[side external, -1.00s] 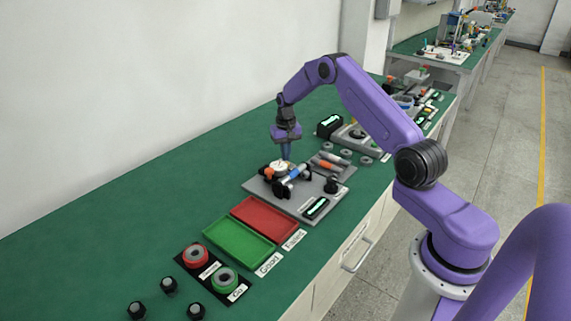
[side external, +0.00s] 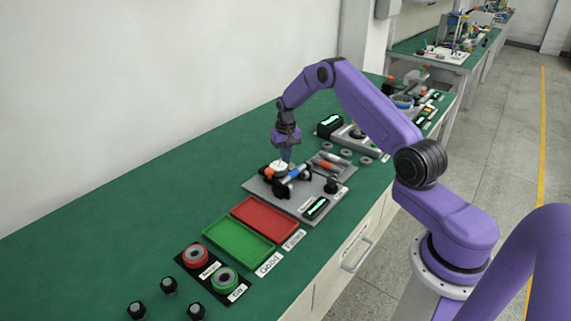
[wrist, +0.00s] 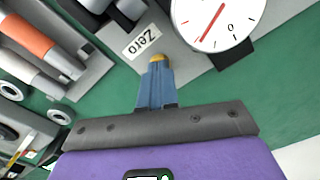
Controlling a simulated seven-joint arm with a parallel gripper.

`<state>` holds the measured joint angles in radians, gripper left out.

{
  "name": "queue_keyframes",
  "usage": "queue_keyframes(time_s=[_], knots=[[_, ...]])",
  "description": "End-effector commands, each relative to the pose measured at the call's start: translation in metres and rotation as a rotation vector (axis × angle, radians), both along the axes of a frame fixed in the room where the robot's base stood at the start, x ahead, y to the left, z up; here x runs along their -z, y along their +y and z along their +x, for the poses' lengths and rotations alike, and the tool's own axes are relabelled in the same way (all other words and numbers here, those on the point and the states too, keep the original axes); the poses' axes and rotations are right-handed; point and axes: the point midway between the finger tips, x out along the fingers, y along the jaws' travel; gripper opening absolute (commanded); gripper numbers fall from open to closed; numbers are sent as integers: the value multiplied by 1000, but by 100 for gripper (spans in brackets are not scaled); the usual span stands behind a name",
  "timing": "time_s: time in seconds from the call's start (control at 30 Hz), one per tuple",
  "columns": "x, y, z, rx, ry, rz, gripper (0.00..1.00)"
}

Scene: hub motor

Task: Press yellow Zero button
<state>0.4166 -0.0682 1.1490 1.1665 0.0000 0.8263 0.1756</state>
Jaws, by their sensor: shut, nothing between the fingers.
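The yellow button (wrist: 157,57) shows in the wrist view as a small rounded yellow patch right at the tips of my gripper's fingers. The fingers hide part of it, and I cannot tell whether they touch it. A white label reading "Zero" (wrist: 142,40) lies beside it. My gripper (wrist: 156,66) has blue fingers held together, with nothing between them. In the side view my gripper (side external: 287,160) points down over the back of the grey fixture plate (side external: 258,187). The yellow button cannot be made out there.
A white dial gauge (wrist: 207,18) with a red needle sits close to the fingertips; it also shows in the side view (side external: 279,168). A red tray (side external: 266,219) and a green tray (side external: 238,243) lie left of the plate. Orange-and-grey cylinders (wrist: 30,35) lie nearby.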

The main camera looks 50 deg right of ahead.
Motion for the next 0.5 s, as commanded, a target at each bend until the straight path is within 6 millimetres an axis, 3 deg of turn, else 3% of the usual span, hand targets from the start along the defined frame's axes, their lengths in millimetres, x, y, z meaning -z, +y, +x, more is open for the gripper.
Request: queue_keyframes(time_s=[0.3,0.5], knots=[[4,0,0,0,0,0,0],[-9,0,1,0,-2,-1,0]])
